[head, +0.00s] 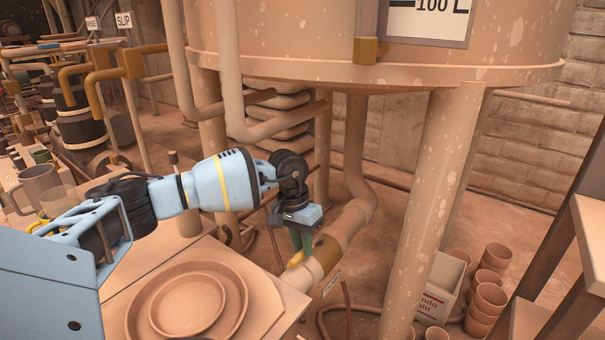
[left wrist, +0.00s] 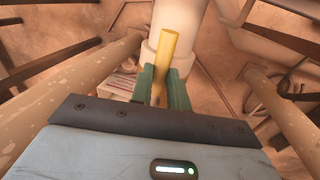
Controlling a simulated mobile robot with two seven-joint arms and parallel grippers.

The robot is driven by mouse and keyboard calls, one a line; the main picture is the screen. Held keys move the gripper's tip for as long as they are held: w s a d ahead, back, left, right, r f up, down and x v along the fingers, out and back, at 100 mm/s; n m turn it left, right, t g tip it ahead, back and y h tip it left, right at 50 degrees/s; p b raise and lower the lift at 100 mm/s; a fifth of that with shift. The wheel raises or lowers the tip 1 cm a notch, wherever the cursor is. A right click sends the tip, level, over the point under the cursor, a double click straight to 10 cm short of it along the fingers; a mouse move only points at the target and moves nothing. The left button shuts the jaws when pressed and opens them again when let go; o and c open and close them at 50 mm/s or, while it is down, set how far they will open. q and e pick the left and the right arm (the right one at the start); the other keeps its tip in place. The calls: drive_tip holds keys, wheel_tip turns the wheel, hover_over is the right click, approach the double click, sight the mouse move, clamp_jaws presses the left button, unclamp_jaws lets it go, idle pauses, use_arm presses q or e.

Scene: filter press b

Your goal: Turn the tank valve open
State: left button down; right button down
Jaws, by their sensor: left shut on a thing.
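The large tan tank (head: 290,50) stands on several thick legs, with a "100 L" sign on its side. Below it a pipe (head: 355,212) bends down toward a valve body with a yellow handle (head: 296,259). In the left wrist view the yellow handle (left wrist: 172,48) lies along the pipe (left wrist: 185,14). My left gripper (head: 302,245) is shut on the handle, its green fingers (left wrist: 165,88) on both sides of it. The handle's near end is partly hidden between the fingers. My right gripper is in neither view.
A tank leg (head: 435,205) stands right of the valve. Stacked pots (head: 487,300) and a box (head: 440,287) are on the floor at the right, near a dark wooden frame (head: 560,255).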

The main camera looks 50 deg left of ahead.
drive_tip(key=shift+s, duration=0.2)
use_arm(q)
drive_tip(key=c, duration=1.3)
unclamp_jaws()
drive_tip(key=shift+c, duration=0.2)
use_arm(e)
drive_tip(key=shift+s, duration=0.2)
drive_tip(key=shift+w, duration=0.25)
